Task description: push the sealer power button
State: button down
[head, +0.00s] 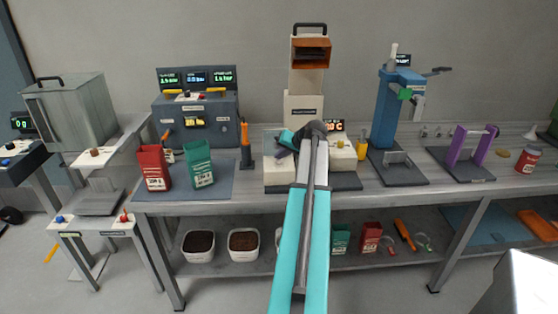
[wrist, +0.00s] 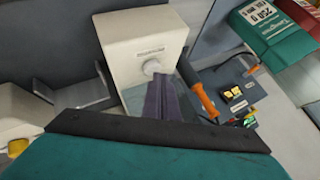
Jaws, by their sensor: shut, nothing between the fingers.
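The sealer (head: 281,177) is a white machine on a dark base in the middle of the bench, with a lit temperature display (head: 337,126). In the wrist view a white box (wrist: 127,49), apparently part of the sealer, has a small dark label and a round pale button (wrist: 152,67). I cannot read the label to confirm it is the power button. My gripper (wrist: 162,82) is shut and empty, its fingertips just below the button in the picture; contact cannot be told. In the head view my gripper (head: 287,139) is over the sealer, and my arm hides its middle.
A dark machine (head: 225,133) with an orange-handled lever (head: 245,138) stands left of the sealer. Red (head: 152,167) and green (head: 197,163) bags stand farther left. A blue press (head: 383,118) stands right. A tall white unit with an orange opening (head: 311,50) stands behind.

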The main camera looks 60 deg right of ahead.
aim_at(281, 162)
jog(key=shift+f, duration=0.25)
jog(key=shift+s+f, duration=0.1)
jog(key=shift+f, duration=0.15)
jog(key=shift+r, duration=0.4)
dwell(0.5)
jog(key=shift+r+p, duration=1.45)
jog(key=shift+r, duration=1.6)
